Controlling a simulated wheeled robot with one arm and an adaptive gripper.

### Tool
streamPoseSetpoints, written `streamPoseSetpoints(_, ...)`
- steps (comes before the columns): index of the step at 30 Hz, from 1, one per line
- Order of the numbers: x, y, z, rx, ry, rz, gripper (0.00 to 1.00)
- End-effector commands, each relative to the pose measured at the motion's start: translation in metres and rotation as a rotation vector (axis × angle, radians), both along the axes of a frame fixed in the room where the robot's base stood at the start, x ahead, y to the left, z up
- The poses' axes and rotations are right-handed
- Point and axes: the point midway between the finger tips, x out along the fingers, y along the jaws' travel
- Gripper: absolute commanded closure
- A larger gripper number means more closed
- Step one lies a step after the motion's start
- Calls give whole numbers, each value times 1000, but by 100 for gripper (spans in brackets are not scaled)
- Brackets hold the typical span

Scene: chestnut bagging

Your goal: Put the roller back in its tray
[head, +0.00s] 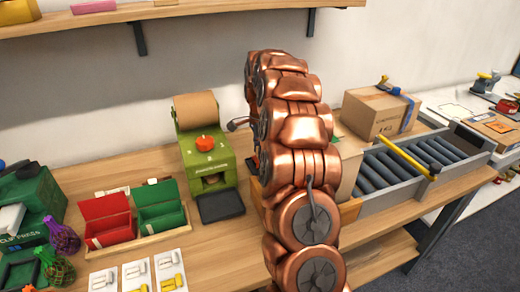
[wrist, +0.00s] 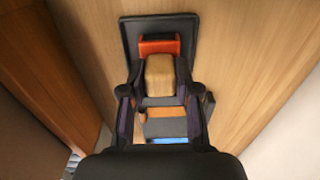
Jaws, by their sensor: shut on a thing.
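In the wrist view my gripper (wrist: 160,76) is shut on the roller. The roller's tan, wood-coloured part (wrist: 160,80) is between the fingers, with an orange-red part (wrist: 158,46) beyond it. A dark rectangular tray (wrist: 128,38) with a raised rim lies on the wooden surface behind the orange-red part. The roller overlaps the tray in this view; I cannot tell whether it touches it. In the head view my copper arm hides the gripper and the roller. A flat black tray (head: 221,207) lies on the bench left of my arm; I cannot tell if it is the same one.
A green machine (head: 208,163) with a brown paper roll stands behind the black tray. Red (head: 105,218) and green (head: 160,208) bins are to the left. A cardboard box (head: 378,112) and a grey roller conveyor (head: 405,165) are right of my arm.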

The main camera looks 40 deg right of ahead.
Motion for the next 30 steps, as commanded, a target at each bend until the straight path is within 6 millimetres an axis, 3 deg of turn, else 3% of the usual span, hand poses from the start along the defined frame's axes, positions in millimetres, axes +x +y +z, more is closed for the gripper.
streamPoseSetpoints(9, -2, 1, -11, 4, 9, 0, 100)
streamPoseSetpoints(10, -2, 1, -11, 6, 10, 0, 66)
streamPoseSetpoints(16, -1, 1, -10, 4, 7, 0, 45)
streamPoseSetpoints(26, -1, 1, -6, 2, 6, 0, 44)
streamPoseSetpoints(30, 0, 1, 7, 2, 4, 0, 44)
